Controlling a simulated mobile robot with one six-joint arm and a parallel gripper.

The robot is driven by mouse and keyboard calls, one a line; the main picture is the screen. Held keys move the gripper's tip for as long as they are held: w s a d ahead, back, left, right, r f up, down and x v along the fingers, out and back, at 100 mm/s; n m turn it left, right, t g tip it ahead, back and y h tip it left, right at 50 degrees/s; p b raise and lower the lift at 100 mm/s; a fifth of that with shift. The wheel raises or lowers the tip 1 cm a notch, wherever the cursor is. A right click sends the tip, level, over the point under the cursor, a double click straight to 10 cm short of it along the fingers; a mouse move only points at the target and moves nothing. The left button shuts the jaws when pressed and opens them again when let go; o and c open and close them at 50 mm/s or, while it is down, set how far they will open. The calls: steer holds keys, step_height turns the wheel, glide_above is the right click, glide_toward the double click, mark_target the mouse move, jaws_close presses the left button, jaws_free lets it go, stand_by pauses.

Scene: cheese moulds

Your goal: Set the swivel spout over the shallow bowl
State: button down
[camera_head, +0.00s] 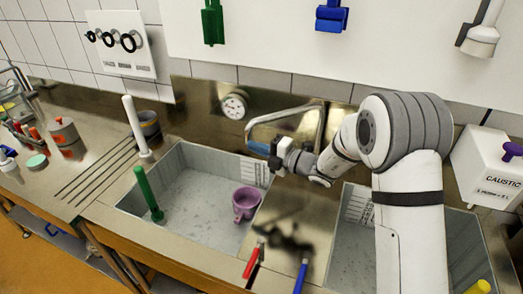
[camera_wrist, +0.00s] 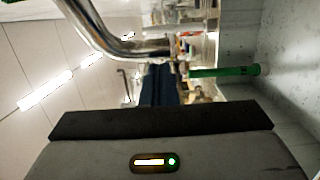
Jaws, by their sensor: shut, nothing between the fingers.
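The swivel spout (camera_head: 287,113) is a bent chrome tube at the back wall behind the sinks. In the head view its outer end reaches left, with a blue part near the tip, above the back right corner of the left sink bowl (camera_head: 190,227). The right sink bowl (camera_head: 345,255) is partly hidden by my arm. I cannot tell for certain which bowl is the shallow one. My gripper (camera_head: 274,160) is shut and empty, close to the spout's outer end; contact is unclear. The spout (camera_wrist: 112,38) also crosses the top of the wrist view.
The left bowl holds a purple mug (camera_head: 246,203) and a green-handled brush (camera_head: 149,195). Red (camera_head: 252,262) and blue (camera_head: 301,275) levers stand at the front between the bowls. A white brush (camera_head: 136,127) stands on the left counter. A caustic box (camera_head: 490,165) is at right.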

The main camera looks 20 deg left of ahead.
steer(key=shift+w, duration=0.1)
steer(key=shift+w+a, duration=0.55)
steer(key=shift+a, duration=0.2)
steer(key=shift+w+a, duration=0.5)
steer(key=shift+a, duration=0.25)
steer(key=shift+s+d, duration=0.1)
